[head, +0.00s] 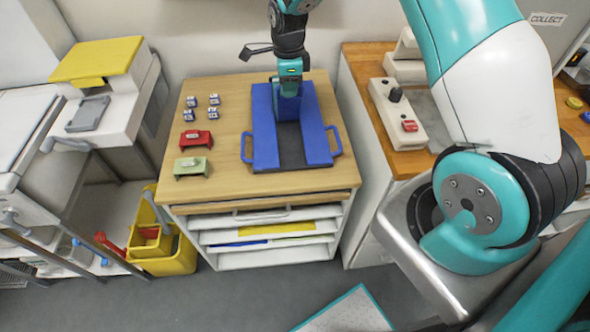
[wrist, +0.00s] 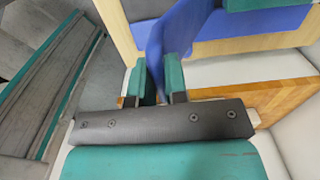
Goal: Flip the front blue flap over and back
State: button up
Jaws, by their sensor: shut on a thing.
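A blue folding piece with a dark grey middle strip (head: 291,146) lies on the wooden tabletop in the head view. It has a blue side panel and a loop handle on each side. A blue flap (head: 288,106) stands raised near the middle of it, at my gripper (head: 289,86). In the wrist view my gripper (wrist: 158,82) has its teal fingers on either side of the blue flap (wrist: 157,45), shut on it. The arm partly hides the far end of the piece, and I cannot tell the flap's exact tilt.
A red block (head: 196,139), a green block (head: 192,167) and several small blue-and-white items (head: 202,106) lie left on the table. A grey-white control box (head: 398,114) stands on the right counter. A yellow bucket (head: 170,250) is on the floor. The front tabletop is clear.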

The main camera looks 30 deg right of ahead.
jog(key=s+f+b, duration=0.1)
jog(key=s+a+f+b, duration=0.1)
jog(key=s+f, duration=0.1)
jog(key=shift+s+a, duration=0.2)
jog(key=shift+s, duration=0.1)
jog(key=shift+s+a+f+b, duration=0.2)
jog(key=shift+s+f+b, duration=0.3)
jog(key=shift+f, duration=0.15)
jog(key=shift+s+a+f+b, duration=0.25)
jog(key=shift+s+f+b, duration=0.15)
jog(key=shift+s+f, duration=0.25)
jog(key=shift+s+a+f+b, duration=0.2)
jog(key=shift+s+f+b, duration=0.25)
jog(key=shift+f, duration=0.25)
jog(key=b, duration=0.7)
send_over(295, 179)
notch_tip(295, 179, down, 10)
jog(key=shift+w+r, duration=0.1)
jog(key=shift+w, duration=0.05)
notch_tip(295, 179, down, 5)
jog(key=b, duration=0.3)
jog(key=shift+a+r, duration=0.1)
jog(key=o, duration=0.4)
jog(key=shift+s, duration=0.2)
jog(key=shift+r, duration=0.1)
